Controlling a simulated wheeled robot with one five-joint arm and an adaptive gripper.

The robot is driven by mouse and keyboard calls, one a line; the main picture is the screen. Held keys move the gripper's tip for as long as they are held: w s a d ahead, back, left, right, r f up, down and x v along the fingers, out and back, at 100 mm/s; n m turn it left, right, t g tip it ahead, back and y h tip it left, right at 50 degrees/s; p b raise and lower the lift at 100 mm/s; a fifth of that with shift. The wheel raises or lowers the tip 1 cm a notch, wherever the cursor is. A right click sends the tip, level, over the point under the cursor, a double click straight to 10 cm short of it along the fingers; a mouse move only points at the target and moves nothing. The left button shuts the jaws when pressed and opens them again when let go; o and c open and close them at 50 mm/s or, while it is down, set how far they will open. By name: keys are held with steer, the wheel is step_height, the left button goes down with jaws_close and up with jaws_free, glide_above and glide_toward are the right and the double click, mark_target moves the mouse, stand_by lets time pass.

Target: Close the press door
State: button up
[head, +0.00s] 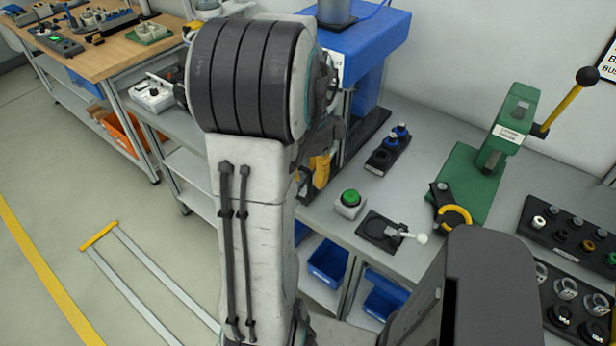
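The blue press (375,40) stands on the grey bench at top centre, with a silver cylinder on top. My own arm rises in front of it and covers its left side and much of its front. A dark panel with a yellow handle (320,166) shows in part just right of my arm, at the press front. It looks like the press door, but I cannot tell how far open it stands. My gripper is mostly hidden behind my arm's thick joint; only dark parts (329,88) show at its right edge, close to the press. Its fingers cannot be made out.
On the bench (408,187) right of my arm are a green button box (349,203), a small lever switch (384,231), a rack with blue-topped pieces (389,150), and a green lever press (505,130). Black trays of parts stand far right. Floor at left is mostly open.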

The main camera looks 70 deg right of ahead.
steer(key=shift+f, duration=0.9)
steer(key=shift+o, duration=0.2)
jaws_close()
